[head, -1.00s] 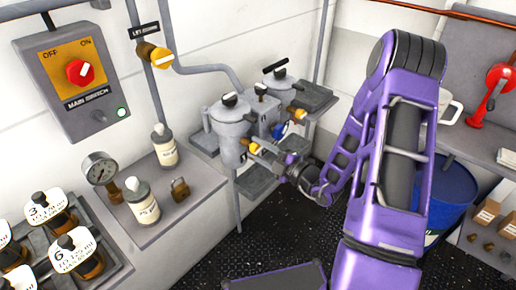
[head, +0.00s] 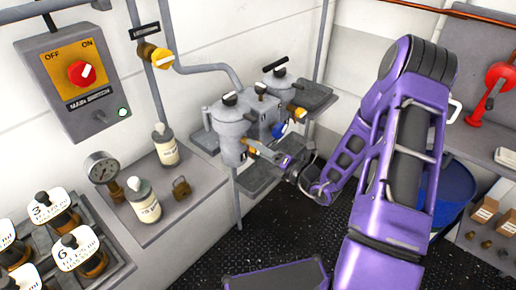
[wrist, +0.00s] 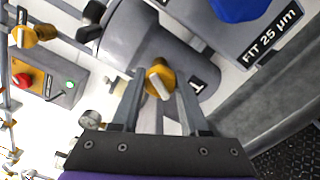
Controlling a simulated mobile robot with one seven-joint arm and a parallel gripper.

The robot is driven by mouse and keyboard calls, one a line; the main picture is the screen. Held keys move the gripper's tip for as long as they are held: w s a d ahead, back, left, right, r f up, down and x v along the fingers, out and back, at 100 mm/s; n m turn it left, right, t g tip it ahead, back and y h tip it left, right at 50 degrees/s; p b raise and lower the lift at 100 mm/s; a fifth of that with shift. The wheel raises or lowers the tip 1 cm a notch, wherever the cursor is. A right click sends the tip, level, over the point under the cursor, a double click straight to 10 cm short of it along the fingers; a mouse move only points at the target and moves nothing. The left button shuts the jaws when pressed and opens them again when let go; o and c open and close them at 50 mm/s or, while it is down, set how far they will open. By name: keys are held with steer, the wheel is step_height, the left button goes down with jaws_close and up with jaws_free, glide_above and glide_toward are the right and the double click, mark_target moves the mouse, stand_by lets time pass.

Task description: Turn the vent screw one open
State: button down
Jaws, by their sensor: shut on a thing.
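The vent screw is a yellow knob (wrist: 160,79) with a white pointer bar, on the side of a grey filter canister (wrist: 137,38). A label partly showing a "1" sits beside it. My gripper (wrist: 158,88) has one finger on each side of the knob and is shut on it. In the head view my gripper (head: 264,152) reaches the front canister (head: 228,124) from the right, and its fingers hide most of the knob. The pointer looks slanted in the wrist view. I cannot tell the screw's exact setting.
A blue knob (wrist: 238,8) sits above the "FIT 25 µm" label. A second yellow knob (head: 297,111) is on the rear canister. The main switch box (head: 72,82), lift knob (head: 162,58), gauge (head: 101,168) and bottles stand left. A blue drum (head: 455,190) is right.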

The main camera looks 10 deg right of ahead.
steer(key=n+b, duration=0.1)
steer(key=n, duration=0.4)
steer(key=shift+n, duration=0.3)
stand_by(0.4)
steer(key=shift+c, duration=2.1)
jaws_free()
steer(key=shift+s+d, duration=0.1)
steer(key=v, duration=1.7)
